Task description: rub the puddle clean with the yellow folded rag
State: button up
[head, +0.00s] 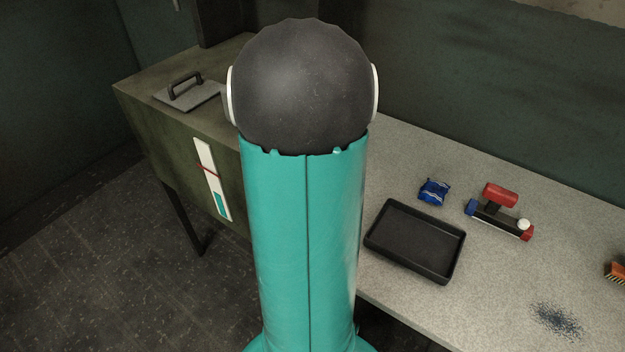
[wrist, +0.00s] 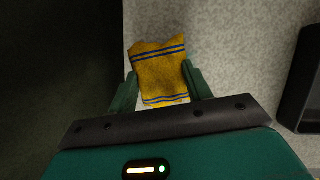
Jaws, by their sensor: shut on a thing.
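The yellow folded rag (wrist: 160,72) with blue stripes is between the two green fingers of my gripper (wrist: 160,84) in the wrist view. The fingers touch its sides and are shut on it. The pale speckled bench top lies behind it; I cannot tell whether the rag touches it. In the head view my arm hides the rag and the gripper. A dark, bluish speckled patch (head: 557,320), apparently the puddle, is on the bench at the lower right of the head view.
On the bench (head: 400,150) are an empty black tray (head: 414,241), a blue packet (head: 434,191), a red-handled tool (head: 499,211) and an orange object (head: 617,272) at the right edge. A dark green cabinet (head: 170,120) with a handled plate (head: 188,95) stands at left.

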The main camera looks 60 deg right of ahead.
jog(key=shift+f, duration=1)
dwell(0.3)
jog(key=shift+s, duration=0.1)
jog(key=shift+s+a+r, duration=0.1)
jog(key=shift+s+a, duration=0.05)
jog(key=shift+s, duration=0.65)
jog(key=shift+s+a+r, duration=0.1)
jog(key=shift+s, duration=0.7)
jog(key=shift+s+f, duration=0.1)
jog(key=shift+s, duration=0.2)
jog(key=shift+f, duration=0.1)
jog(key=shift+w+d+f, duration=0.1)
jog(key=shift+w, duration=0.75)
jog(key=shift+w+d+f, duration=0.1)
jog(key=shift+w, duration=0.7)
jog(key=shift+w+a+f, duration=0.1)
jog(key=shift+w, duration=0.25)
jog(key=shift+c, duration=0.4)
